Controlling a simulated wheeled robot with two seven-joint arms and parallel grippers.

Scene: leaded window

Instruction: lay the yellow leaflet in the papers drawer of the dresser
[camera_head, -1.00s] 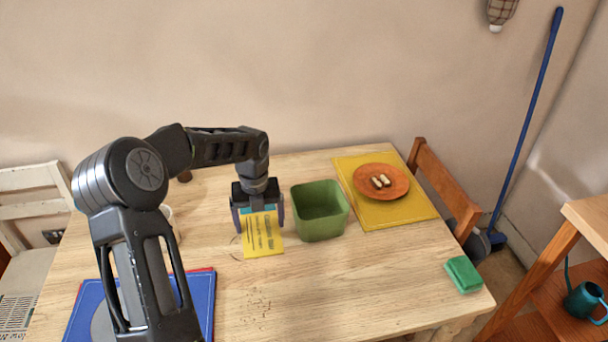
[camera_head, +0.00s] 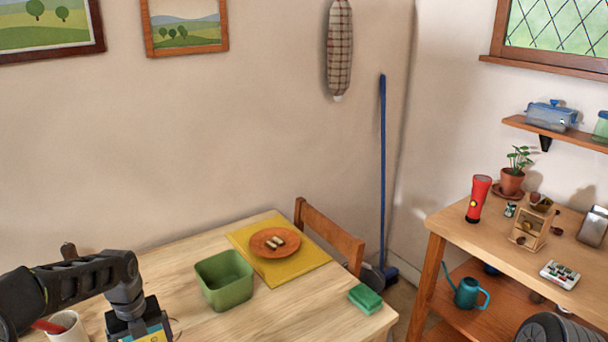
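My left gripper (camera_head: 139,334) points down over the left part of the wooden table, at the bottom edge of the camera_head view; its fingertips are cut off by the frame. A small piece of the yellow leaflet (camera_head: 157,337), with a teal band, shows at the gripper between its fingers. The rest of the leaflet is outside the frame, and I cannot tell whether the fingers are shut on it. My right gripper is not in view; only a dark part of my arm shows at the bottom right. I see no dresser or papers drawer that I can make out.
On the table (camera_head: 285,320) stand a green bin (camera_head: 224,280), a yellow mat (camera_head: 305,262) with an orange plate (camera_head: 264,243), a green sponge (camera_head: 365,299) and a white mug (camera_head: 66,328). A chair (camera_head: 335,238) stands behind. A wooden shelf unit (camera_head: 450,226) with several objects is at right.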

